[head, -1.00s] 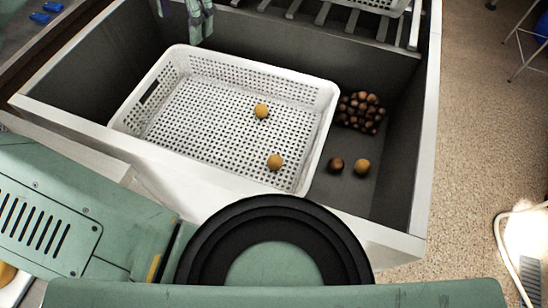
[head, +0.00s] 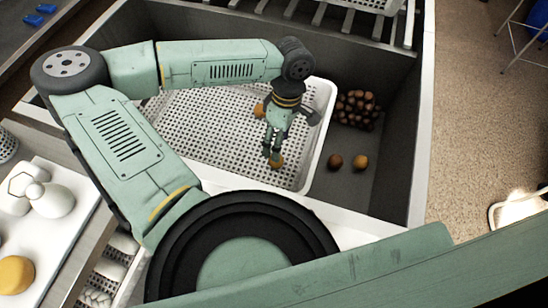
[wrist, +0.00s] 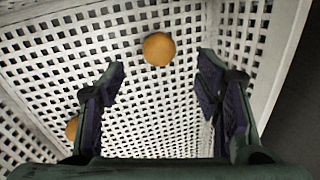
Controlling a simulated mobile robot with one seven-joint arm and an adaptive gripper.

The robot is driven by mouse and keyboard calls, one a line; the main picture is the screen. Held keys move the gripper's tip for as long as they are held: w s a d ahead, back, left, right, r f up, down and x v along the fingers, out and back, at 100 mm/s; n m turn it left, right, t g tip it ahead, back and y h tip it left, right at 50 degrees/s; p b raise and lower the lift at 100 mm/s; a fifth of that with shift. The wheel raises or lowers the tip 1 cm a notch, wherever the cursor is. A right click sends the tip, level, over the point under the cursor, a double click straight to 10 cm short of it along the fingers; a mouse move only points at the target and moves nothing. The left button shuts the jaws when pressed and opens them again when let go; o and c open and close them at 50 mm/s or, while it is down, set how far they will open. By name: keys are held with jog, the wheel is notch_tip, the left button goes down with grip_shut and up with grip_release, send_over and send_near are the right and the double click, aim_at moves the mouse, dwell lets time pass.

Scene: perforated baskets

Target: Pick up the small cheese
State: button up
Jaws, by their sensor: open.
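Two small round orange-yellow balls that may be small cheeses are in the white perforated basket (head: 205,125). The nearer ball (head: 277,162) lies by the front right of the basket floor. It also shows in the wrist view (wrist: 159,49), just beyond the fingertips and roughly centred between them. My gripper (head: 271,154) points down over the basket, open and empty, close to this ball. In the wrist view a second ball (wrist: 72,127) shows at the left, partly behind a finger.
Right of the basket, a brown ball (head: 335,161), another orange-yellow ball (head: 360,162) and a heap of brown balls (head: 358,108) lie on the grey bin floor. A larger yellow round thing (head: 15,274) sits on a white board at lower left. The basket's right wall is near my gripper.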

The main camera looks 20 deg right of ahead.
jog(key=shift+p+x, duration=1.25)
jog(key=shift+x, duration=2.05)
jog(key=shift+d, duration=0.1)
jog(key=c, duration=1.2)
